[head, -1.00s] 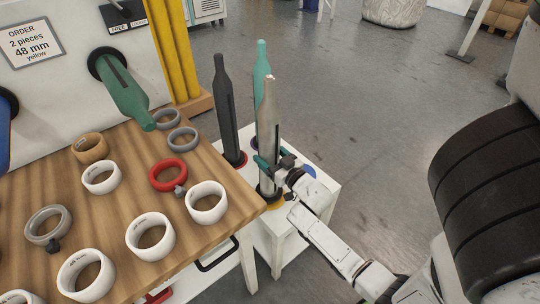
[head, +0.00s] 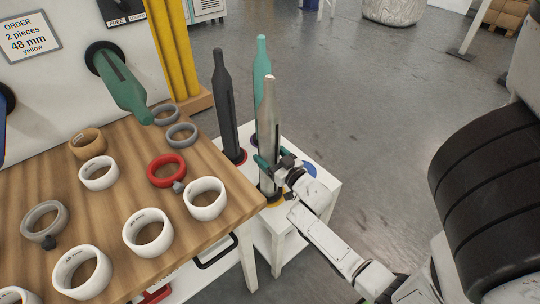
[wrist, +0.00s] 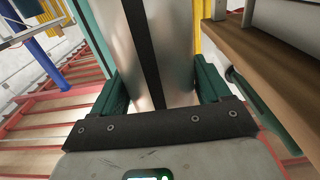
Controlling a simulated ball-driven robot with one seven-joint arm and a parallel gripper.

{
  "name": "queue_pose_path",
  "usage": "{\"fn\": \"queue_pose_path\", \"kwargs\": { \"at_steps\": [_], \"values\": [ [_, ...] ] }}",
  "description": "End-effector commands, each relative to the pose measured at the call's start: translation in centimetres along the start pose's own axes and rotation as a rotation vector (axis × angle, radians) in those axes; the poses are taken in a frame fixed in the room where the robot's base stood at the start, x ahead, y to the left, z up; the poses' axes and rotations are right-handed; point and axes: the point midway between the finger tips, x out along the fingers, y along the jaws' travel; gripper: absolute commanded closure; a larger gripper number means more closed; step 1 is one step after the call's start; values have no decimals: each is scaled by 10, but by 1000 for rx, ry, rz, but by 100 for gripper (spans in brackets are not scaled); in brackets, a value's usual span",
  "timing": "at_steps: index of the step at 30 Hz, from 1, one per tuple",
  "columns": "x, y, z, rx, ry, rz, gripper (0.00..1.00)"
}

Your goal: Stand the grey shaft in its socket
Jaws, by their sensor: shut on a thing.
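The grey shaft (head: 268,120), a metallic rod with a narrow top and a dark slot, stands nearly upright on the white stand. My gripper (head: 268,167) is shut on its lower part. In the wrist view, the green fingers (wrist: 163,92) press on both sides of the grey shaft (wrist: 178,45). The shaft's foot is at a yellow-ringed socket (head: 276,203) near the stand's front corner. The gripper and table edge partly cover the foot, so I cannot tell if it is seated.
A black shaft (head: 226,110) stands in a red-ringed socket, and a green shaft (head: 262,85) stands just behind the grey one. A blue disc (head: 309,169) is at the right of the stand.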

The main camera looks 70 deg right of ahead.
Motion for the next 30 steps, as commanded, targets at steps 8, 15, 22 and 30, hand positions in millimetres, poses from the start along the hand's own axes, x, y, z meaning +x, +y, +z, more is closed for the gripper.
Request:
{"fn": "queue_pose_path", "kwargs": {
  "at_steps": [8, 15, 22, 30],
  "values": [
    [1, -1, 1, 0, 9, -2, 78],
    [1, -1, 5, 0, 9, -2, 78],
    [0, 0, 6, 0, 6, -1, 10],
    [-1, 0, 12, 0, -7, 1, 0]
  ]
}}
